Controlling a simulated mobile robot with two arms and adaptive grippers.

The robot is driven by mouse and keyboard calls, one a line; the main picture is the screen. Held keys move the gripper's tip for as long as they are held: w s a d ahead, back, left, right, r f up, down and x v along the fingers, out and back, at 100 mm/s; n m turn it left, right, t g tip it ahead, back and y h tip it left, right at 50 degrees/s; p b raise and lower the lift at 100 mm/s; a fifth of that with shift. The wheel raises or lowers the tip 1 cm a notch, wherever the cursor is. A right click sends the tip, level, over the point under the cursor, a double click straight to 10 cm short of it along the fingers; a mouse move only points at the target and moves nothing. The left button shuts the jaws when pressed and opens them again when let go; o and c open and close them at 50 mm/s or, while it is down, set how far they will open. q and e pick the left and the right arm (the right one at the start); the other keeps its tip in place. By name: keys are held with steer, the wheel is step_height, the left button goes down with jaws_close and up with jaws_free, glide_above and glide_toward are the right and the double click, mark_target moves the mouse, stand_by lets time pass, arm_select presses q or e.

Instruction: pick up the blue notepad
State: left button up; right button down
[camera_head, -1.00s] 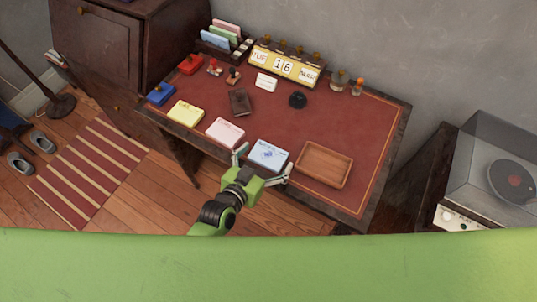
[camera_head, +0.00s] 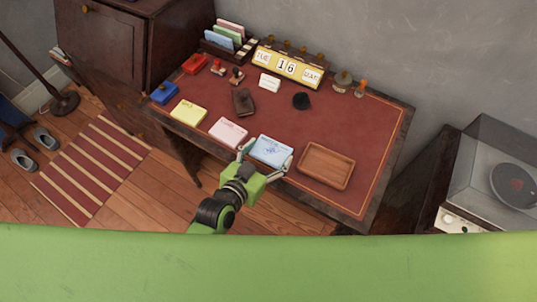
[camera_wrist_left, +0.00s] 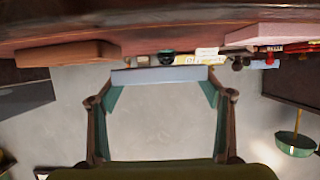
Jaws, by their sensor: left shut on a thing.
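The blue notepad (camera_head: 270,150) lies at the front edge of the red desk top, between the pink notepad and the wooden tray. My left gripper (camera_head: 266,162) reaches it from the front, with one finger at each side of the pad. In the left wrist view the blue notepad (camera_wrist_left: 160,75) shows as a pale edge between the two fingertips, and the gripper (camera_wrist_left: 158,88) is shut on it. I cannot tell whether the pad is clear of the desk. My right gripper is in neither view.
The pink notepad (camera_head: 228,132) is close on the left and the wooden tray (camera_head: 326,166) close on the right. A yellow notepad (camera_head: 188,112) and a dark brown wallet-like thing (camera_head: 243,102) lie farther left. A flip calendar (camera_head: 287,67) stands at the back. The desk's right part is clear.

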arm_select(q)
steer(key=s+r, duration=0.3)
steer(key=r, duration=0.1)
steer(key=shift+s+r, duration=0.15)
steer(key=shift+s, duration=0.25)
steer(key=s+r+b, duration=0.1)
steer(key=s+r, duration=0.3)
steer(key=s, duration=0.5)
glide_toward(268, 159)
step_height(268, 159, up, 3)
steer(key=a, duration=0.1)
steer(key=w+a+r+m+h, duration=0.1)
steer(key=w+a, duration=0.2)
steer(key=a, duration=0.3)
steer(key=a+r+m+g+h, duration=0.1)
steer(key=a+r+m+g, duration=0.1)
steer(key=r, duration=0.5)
steer(key=a+r+m+g+h, duration=0.2)
steer(key=a+r, duration=0.2)
steer(key=r, duration=0.3)
steer(key=shift+w+a+r+h, duration=0.3)
steer(key=shift+w+a+r, duration=0.05)
steer(key=shift+a, duration=0.05)
